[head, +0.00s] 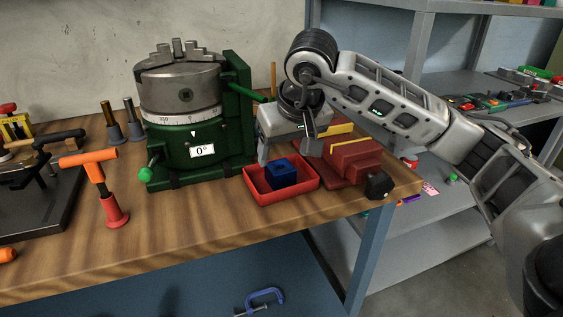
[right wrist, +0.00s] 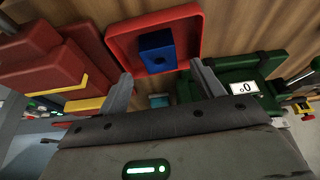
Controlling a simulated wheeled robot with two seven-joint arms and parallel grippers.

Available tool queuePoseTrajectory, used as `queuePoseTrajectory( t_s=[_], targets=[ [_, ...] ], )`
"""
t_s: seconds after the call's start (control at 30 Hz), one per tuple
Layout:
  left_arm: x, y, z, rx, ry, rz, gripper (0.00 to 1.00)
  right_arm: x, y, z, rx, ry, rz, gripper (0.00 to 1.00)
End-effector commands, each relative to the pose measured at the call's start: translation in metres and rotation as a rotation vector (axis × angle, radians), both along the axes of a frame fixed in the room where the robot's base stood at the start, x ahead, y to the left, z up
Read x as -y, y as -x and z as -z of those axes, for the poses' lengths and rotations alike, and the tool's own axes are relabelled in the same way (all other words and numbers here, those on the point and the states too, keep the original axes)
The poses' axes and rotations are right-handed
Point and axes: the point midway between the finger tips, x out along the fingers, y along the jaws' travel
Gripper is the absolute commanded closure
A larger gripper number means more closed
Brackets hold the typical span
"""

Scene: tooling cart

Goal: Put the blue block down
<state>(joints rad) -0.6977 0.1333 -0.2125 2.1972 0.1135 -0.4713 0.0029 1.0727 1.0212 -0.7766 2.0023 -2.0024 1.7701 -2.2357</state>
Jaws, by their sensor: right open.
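The blue block (head: 283,171) rests inside the red tray (head: 300,190), which stands near the front right of the wooden bench. In the right wrist view the block (right wrist: 157,52) lies in the tray (right wrist: 118,42), ahead of the two fingers and apart from them. My right gripper (head: 285,152) is above and behind the tray, close to it. In the right wrist view its fingers (right wrist: 158,88) are spread wide with nothing between them. My left gripper is not in view.
A green rotary table with a grey chuck (head: 180,110) stands just left of the tray. A red vise (head: 350,155) stands close on the right. An orange-handled tool (head: 110,190) is further left. Bare bench top (head: 200,215) lies in front.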

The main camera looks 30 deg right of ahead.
Motion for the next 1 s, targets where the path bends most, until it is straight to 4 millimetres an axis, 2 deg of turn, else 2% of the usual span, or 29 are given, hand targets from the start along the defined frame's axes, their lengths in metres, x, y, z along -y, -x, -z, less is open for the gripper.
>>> queuePoseTrajectory(
  t_s=[0.1, 0.33, 1.0],
  targets=[
    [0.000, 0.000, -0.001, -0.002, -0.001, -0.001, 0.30, -0.002, 0.009, -0.025, 0.004, -0.002, 0.000, 0.33],
    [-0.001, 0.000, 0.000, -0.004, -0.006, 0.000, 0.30, -0.003, 0.021, -0.051, 0.000, 0.000, 0.001, 0.33],
    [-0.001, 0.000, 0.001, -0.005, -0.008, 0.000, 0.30, -0.004, 0.023, -0.055, -0.001, -0.001, 0.001, 0.33]
  ],
)
